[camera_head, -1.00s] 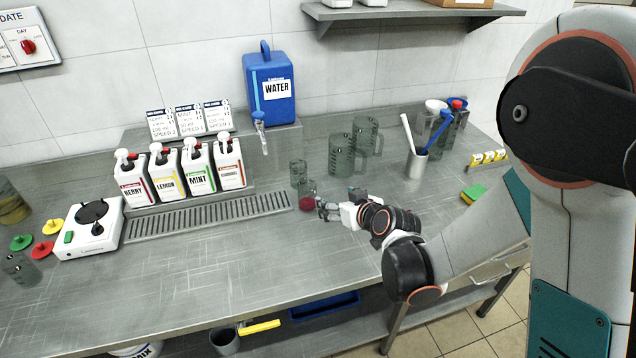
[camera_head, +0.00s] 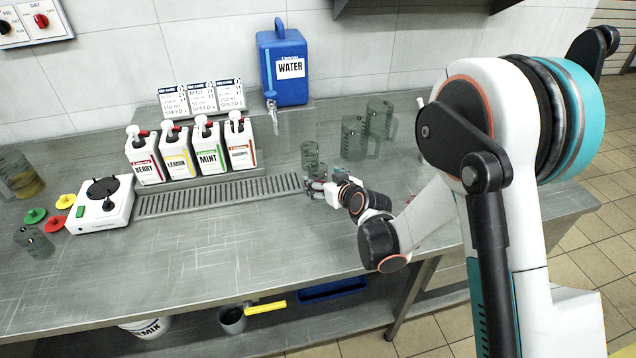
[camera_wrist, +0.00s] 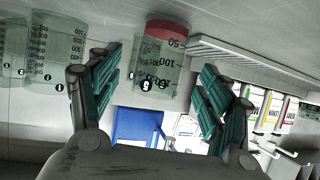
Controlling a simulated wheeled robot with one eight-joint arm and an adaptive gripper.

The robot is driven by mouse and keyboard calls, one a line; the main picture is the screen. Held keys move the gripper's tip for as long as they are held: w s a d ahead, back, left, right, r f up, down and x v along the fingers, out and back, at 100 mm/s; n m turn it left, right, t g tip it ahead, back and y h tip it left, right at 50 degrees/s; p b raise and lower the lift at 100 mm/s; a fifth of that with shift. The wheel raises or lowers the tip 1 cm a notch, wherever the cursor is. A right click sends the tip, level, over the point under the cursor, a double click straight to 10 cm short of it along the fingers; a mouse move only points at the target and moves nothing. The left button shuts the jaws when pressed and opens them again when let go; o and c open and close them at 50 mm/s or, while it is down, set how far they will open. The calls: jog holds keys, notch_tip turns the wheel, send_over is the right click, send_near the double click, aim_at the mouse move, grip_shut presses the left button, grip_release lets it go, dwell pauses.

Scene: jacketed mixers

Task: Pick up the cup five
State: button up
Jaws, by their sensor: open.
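A small clear cup with red at its base (camera_wrist: 166,32) stands between the two fingers of my open gripper (camera_wrist: 160,64) in the wrist view, which is upside down. Gaps show between the cup and both fingers.
Two large clear measuring jugs (camera_head: 354,138) stand behind and right of my gripper; they also show in the wrist view (camera_wrist: 56,48). Labelled bottles (camera_head: 208,148) and a blue water container (camera_head: 284,68) are at the back. The front counter (camera_head: 230,240) is clear.

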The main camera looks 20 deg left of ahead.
aim_at(321, 178)
jog(key=b+x, duration=0.2)
jog(key=x, duration=0.3)
jog(key=shift+r, duration=0.15)
jog(key=c, duration=1.1)
